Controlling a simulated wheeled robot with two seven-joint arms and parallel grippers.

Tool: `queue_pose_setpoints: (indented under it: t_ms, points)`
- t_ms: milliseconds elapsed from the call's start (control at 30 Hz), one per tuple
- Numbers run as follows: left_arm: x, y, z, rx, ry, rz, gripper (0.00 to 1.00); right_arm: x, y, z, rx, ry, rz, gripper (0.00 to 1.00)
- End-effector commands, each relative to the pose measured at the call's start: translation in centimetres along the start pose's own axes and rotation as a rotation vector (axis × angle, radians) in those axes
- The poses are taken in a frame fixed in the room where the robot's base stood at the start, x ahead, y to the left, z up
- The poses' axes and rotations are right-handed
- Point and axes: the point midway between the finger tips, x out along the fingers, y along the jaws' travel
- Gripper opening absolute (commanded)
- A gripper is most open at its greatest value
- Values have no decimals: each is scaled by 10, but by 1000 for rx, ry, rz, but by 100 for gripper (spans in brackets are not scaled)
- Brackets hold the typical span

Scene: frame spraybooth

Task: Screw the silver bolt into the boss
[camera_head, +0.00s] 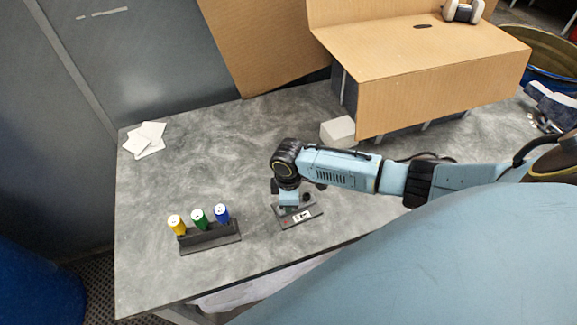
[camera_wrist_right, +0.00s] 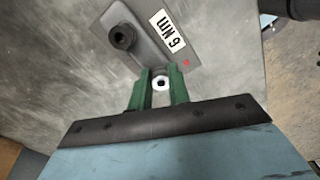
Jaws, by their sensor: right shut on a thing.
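My right gripper (camera_head: 290,204) is low over a dark plate (camera_head: 302,220) on the grey table. In the wrist view its green fingers (camera_wrist_right: 160,88) are shut on the silver bolt (camera_wrist_right: 161,83), which shows as a small bright round head with a dark centre. The bolt is at the near edge of the plate (camera_wrist_right: 150,40) in that view; what is under it is hidden. A black round boss (camera_wrist_right: 122,37) with a dark hole stands on the plate, apart from the fingers. My left gripper is not in view.
A dark rack (camera_head: 212,238) with yellow, green and blue capped pieces stands to the left. A white block (camera_head: 338,130), a cardboard box (camera_head: 440,85) and white cards (camera_head: 146,139) are farther back. The table's left is mostly clear.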

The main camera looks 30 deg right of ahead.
Motion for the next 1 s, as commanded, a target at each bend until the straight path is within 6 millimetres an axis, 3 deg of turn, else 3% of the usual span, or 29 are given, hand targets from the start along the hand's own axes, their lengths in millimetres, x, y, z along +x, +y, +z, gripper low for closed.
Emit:
queue_pose_setpoints:
  t_ms: [167,267,500,867,1000]
  points:
    - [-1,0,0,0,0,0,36,1,-1,1,10,-3,-3,0]
    - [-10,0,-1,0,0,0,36,-1,-3,1,97,-4,-6,0]
    - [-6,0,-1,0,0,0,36,2,-4,1,369,-4,-5,0]
    - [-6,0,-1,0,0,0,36,2,-4,1,411,-5,-4,0]
    - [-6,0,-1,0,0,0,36,2,-6,0,557,-5,-6,0]
